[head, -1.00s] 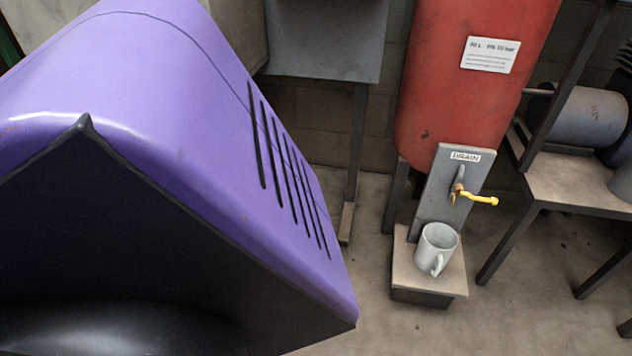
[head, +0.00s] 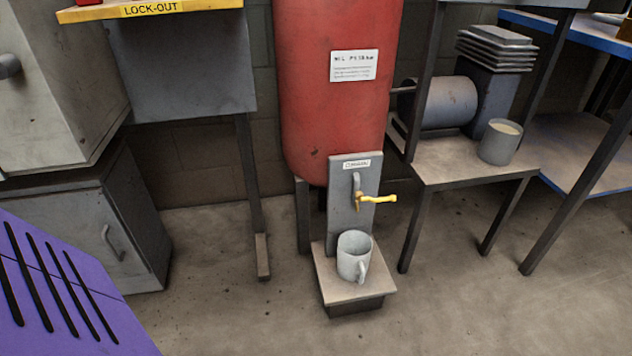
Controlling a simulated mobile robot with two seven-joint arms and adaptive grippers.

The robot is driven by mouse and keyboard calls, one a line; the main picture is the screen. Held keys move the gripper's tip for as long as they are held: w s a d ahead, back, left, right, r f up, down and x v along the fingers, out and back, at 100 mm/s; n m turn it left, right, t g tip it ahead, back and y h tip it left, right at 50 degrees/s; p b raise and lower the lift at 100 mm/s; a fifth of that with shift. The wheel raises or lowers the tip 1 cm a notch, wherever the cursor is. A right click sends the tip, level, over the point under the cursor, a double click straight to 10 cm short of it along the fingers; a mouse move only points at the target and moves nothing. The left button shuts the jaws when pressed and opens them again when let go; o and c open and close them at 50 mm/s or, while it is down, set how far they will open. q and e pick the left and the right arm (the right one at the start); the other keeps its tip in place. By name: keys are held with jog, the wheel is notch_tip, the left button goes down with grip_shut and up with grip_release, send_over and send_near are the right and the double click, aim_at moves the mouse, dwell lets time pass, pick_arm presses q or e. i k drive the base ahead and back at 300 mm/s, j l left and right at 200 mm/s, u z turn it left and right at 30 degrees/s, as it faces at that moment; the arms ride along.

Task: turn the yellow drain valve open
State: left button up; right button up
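The yellow drain valve (head: 378,198) is a lever handle on a small tap, mounted on a grey upright plate (head: 343,222) below the red tank (head: 335,90). The lever sticks out sideways to the right, roughly level. A light grey mug (head: 354,257) stands upright under the tap on a low stand (head: 328,287), its handle toward the front right. Neither of my grippers shows in the head view, so their distance from the valve cannot be seen.
A purple slotted housing (head: 60,290) fills the lower left corner. A grey cabinet (head: 95,235) stands at left. A bench (head: 470,165) right of the tank carries a motor (head: 440,105) and a grey pot (head: 499,142). The floor (head: 450,310) in front is clear.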

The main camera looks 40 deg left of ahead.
aim_at(378, 199)
jog(key=u, duration=0.75)
